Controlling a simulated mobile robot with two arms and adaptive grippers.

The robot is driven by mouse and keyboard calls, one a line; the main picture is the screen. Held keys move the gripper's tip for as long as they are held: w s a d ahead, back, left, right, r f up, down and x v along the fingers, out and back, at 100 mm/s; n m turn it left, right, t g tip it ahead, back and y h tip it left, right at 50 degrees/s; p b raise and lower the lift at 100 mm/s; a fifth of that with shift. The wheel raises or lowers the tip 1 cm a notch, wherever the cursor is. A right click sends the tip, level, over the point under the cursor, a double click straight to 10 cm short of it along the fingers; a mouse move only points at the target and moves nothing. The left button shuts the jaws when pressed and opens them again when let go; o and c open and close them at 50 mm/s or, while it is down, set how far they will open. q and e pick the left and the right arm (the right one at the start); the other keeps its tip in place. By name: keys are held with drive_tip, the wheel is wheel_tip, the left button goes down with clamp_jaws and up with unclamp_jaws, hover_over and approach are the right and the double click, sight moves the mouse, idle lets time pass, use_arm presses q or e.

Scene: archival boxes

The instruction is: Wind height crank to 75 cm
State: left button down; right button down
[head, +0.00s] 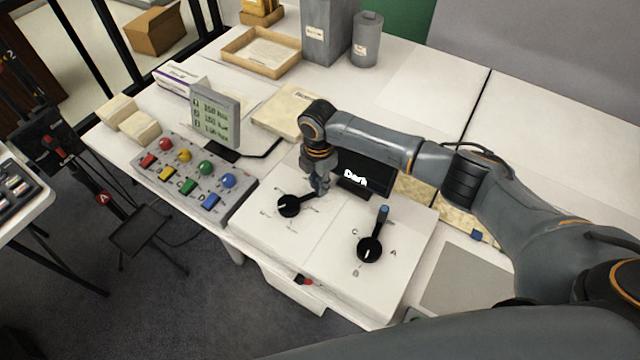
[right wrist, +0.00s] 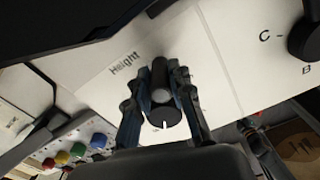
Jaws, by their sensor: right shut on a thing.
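The height crank (head: 288,206) is a black round hub with a white mark and an arm pointing right, on a white panel. Its hub also shows in the right wrist view (right wrist: 165,116), near the printed word "Height". My right gripper (head: 319,184) comes down from above and is shut on the crank's handle, hiding most of it in the head view. In the right wrist view its two fingers (right wrist: 160,78) stand on either side of the dark upright handle. The scale around the crank is too small to read. My left gripper is not in view.
A second crank (head: 369,249) with a blue-tipped handle and letters around it sits to the right. A black display (head: 365,178) reads "Dark". A button box (head: 196,177) with coloured knobs and a grey readout (head: 215,118) stand to the left. Boxes and a tray lie behind.

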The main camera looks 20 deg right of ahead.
drive_tip(key=shift+w+a+r, duration=0.1)
drive_tip(key=shift+a+r, duration=0.05)
drive_tip(key=shift+a, duration=0.05)
drive_tip(key=c, duration=1.2)
unclamp_jaws()
wheel_tip(320, 180, up, 12)
drive_tip(key=shift+f, duration=0.1)
